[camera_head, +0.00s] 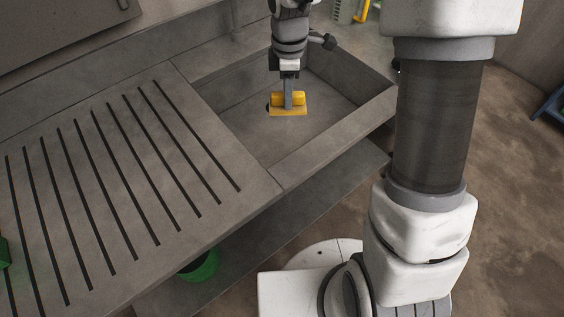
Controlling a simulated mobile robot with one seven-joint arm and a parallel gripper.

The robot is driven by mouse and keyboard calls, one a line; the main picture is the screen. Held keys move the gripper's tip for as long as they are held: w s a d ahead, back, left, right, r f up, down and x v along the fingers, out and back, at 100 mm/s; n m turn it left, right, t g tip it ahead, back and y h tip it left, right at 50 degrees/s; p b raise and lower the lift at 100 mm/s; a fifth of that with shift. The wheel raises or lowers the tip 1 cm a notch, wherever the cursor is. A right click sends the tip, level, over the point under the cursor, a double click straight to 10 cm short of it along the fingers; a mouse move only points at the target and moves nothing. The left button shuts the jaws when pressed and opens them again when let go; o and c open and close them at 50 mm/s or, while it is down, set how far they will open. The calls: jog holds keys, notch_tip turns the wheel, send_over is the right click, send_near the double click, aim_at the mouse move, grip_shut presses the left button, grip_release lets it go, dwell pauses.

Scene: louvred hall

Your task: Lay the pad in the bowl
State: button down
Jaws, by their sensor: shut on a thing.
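The yellow pad (290,112) is in my gripper (288,101), whose grey finger comes down across the pad's middle. A small dark part shows at the pad's left end. The pad appears over the grey sink bowl (325,105), inside its rim as seen from here. I cannot tell whether the pad touches the bowl's floor or hangs above it. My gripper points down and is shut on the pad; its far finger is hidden.
A slotted grey drainboard (110,180) adjoins the bowl on the left. A green container (200,268) sits below the counter. A green item (3,252) shows at the left edge.

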aim_at(282, 109)
jog(key=f+n+b, duration=0.1)
jog(key=f, duration=0.1)
jog(key=a+f+n+b, duration=0.1)
jog(key=f+b, duration=0.1)
jog(key=f, duration=0.1)
jog(key=shift+w+a+b, duration=0.1)
jog(key=shift+b, duration=0.2)
jog(key=shift+n, duration=0.4)
notch_tip(282, 109, down, 18)
jog(key=b, duration=0.7)
jog(key=shift+f, duration=0.1)
jog(key=shift+f, duration=0.2)
jog(key=c, duration=0.7)
grip_release()
jog(key=shift+r, duration=0.2)
notch_tip(282, 109, up, 12)
jog(key=p, duration=0.2)
jog(key=shift+r+p, duration=0.15)
jog(key=shift+p, duration=0.2)
